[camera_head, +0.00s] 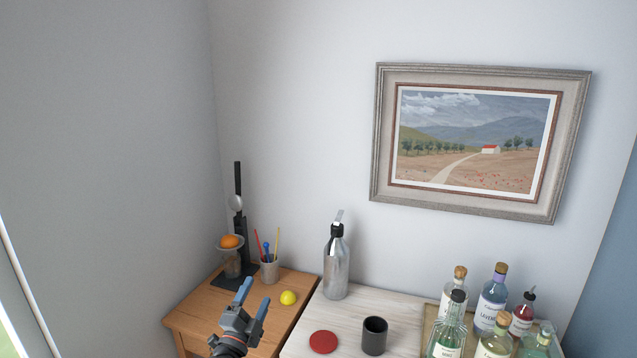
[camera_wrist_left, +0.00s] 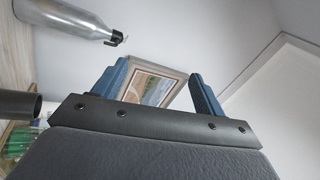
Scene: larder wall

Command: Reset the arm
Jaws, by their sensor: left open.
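My left gripper (camera_head: 254,298) is open and empty, with its blue-tipped fingers apart. In the head view it is raised in front of the wooden side table, left of the red disc and the dark cup. In the left wrist view the two blue fingers (camera_wrist_left: 158,88) stand wide apart with nothing between them; the framed picture (camera_wrist_left: 155,86) shows far behind the gap. My right gripper is in neither view.
A brown wooden table (camera_head: 190,318) holds a juicer with an orange (camera_head: 229,241), a pencil cup (camera_head: 269,271) and a lemon (camera_head: 288,297). The pale counter (camera_head: 300,343) carries a metal bottle (camera_head: 335,268), red disc (camera_head: 323,342), dark cup (camera_head: 374,337) and several glass bottles (camera_head: 490,305).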

